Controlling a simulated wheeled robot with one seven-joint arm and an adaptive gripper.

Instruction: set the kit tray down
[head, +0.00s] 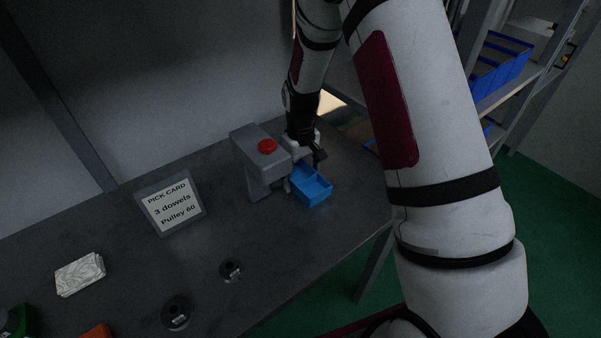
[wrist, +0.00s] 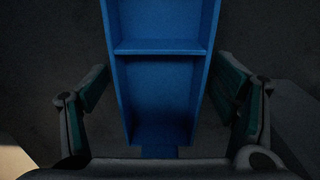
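The kit tray (head: 316,198) is a blue tray with a divider and looks empty. In the head view it is at the bench's right part, close beside the grey press; it looks level and appears to rest on the bench. My gripper (head: 315,160) is low at the tray's far end. In the wrist view the tray (wrist: 160,47) lies between the two teal-padded fingers, which stand apart with dark gaps to its side walls. The gripper looks open around the tray. The tray's underside is hidden.
The grey press (head: 250,157) with a red button stands left of the tray. A pick card (head: 171,204), two dark round parts (head: 176,312) and a whitish block (head: 80,274) are further left. The bench's right edge is near the tray. A shelf (head: 520,90) stands behind right.

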